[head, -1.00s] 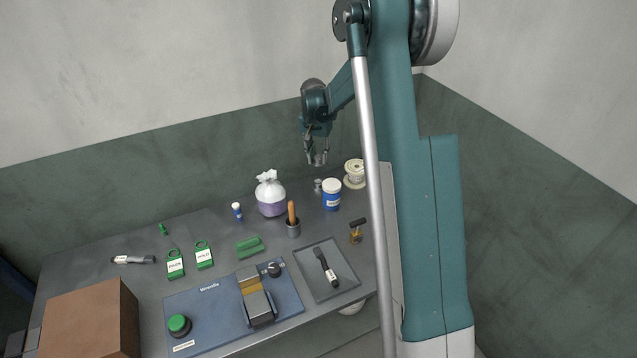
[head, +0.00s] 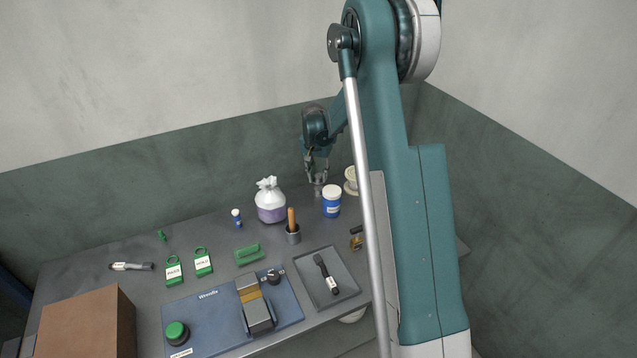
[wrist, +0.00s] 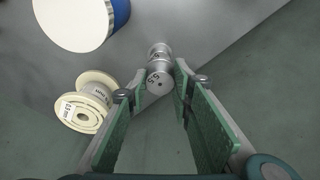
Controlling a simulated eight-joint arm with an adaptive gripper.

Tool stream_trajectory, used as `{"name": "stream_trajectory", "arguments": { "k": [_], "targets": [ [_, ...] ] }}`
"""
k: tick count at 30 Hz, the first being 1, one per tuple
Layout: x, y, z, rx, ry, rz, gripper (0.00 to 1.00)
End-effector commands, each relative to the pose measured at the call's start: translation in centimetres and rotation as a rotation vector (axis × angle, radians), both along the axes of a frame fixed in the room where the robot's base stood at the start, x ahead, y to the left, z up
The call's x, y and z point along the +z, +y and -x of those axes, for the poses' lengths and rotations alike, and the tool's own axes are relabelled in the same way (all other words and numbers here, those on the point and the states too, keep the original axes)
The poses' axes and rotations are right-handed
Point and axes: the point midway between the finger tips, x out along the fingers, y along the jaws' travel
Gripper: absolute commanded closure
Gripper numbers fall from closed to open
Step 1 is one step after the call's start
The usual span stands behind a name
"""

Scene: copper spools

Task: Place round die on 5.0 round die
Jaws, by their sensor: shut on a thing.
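My gripper (head: 318,184) points down over the back right of the table. In the wrist view its green-padded fingers (wrist: 158,88) are shut on a small silver round die (wrist: 157,78), whose end face bears a mark that looks like "5.5". Right beyond it, in line, is more silver metal, the lower round die or dies (wrist: 159,52). I cannot tell whether the held die touches what is below it. In the head view the lower dies (head: 318,192) are a tiny grey shape under the fingertips, and their marks are unreadable.
A blue jar with a white lid (head: 332,202) stands close by; its lid (wrist: 75,18) shows in the wrist view. A cream wire spool (wrist: 84,103) is on the other side. A white bag (head: 270,202) and a wooden-handled tool in a cup (head: 292,230) stand further left.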

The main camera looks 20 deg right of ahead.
Motion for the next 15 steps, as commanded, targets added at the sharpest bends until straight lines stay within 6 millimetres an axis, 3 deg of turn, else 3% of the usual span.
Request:
{"name": "stream_trajectory", "arguments": {
  "k": [5,15],
  "targets": [
    [-0.3,0.0,0.0,0.0,0.0,0.0,0.93],
    [-3.5,0.0,0.0,0.0,0.0,0.0,0.93]
  ]
}}
